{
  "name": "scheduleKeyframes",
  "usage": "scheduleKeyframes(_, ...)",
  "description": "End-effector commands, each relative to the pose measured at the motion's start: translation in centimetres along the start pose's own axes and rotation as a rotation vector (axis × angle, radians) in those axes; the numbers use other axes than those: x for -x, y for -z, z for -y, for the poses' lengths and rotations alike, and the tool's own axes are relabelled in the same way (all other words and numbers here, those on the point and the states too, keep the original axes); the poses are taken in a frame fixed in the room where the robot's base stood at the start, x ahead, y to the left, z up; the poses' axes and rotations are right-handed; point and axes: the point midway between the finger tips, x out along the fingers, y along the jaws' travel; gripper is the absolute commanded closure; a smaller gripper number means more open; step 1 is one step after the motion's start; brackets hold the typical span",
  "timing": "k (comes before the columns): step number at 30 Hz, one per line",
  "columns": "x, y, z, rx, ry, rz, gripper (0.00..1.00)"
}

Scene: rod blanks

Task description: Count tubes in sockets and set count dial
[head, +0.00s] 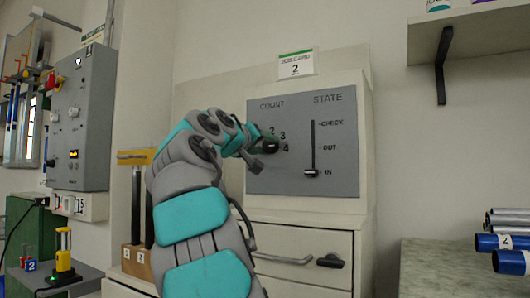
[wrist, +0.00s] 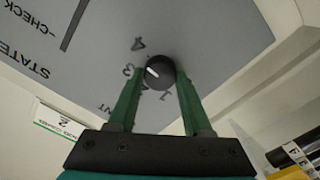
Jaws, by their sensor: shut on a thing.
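The count dial (wrist: 160,72) is a dark round knob with a white mark on a grey panel (head: 285,180). In the wrist view, the mark points roughly toward the 3. My gripper (wrist: 158,82) has its green fingers on both sides of the knob and is shut on it. In the head view, my gripper (head: 262,146) hides most of the dial; 2, 3 and 4 show beside it. Blue-ended tubes (head: 500,243) lie stacked at the right edge.
The state slider (head: 313,172) sits at IN. A job card (head: 297,64) reading 2 stands above the panel. Drawers (head: 300,255) with handles lie below. A shelf (head: 470,35) juts out at upper right. Dark posts (head: 136,205) stand behind my arm; a control box (head: 82,120) hangs left.

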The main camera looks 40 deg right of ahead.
Motion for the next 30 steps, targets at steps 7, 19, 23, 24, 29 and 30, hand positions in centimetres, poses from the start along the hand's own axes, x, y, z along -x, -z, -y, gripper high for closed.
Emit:
scheduleKeyframes(7,0.0,-0.02,0.01,-0.089,0.001,-0.002,1.0)
scheduleKeyframes(19,-0.05,-0.02,-0.01,-0.114,0.001,0.001,1.0)
scheduleKeyframes(23,-0.05,-0.01,-0.02,-0.114,0.001,0.001,1.0)
scheduleKeyframes(24,-0.05,-0.01,-0.02,-0.114,0.001,0.001,1.0)
scheduleKeyframes(29,-0.05,-0.01,-0.03,-0.114,0.0,0.0,0.37)
scheduleKeyframes(30,-0.04,0.0,-0.03,-0.114,0.0,0.0,0.32)
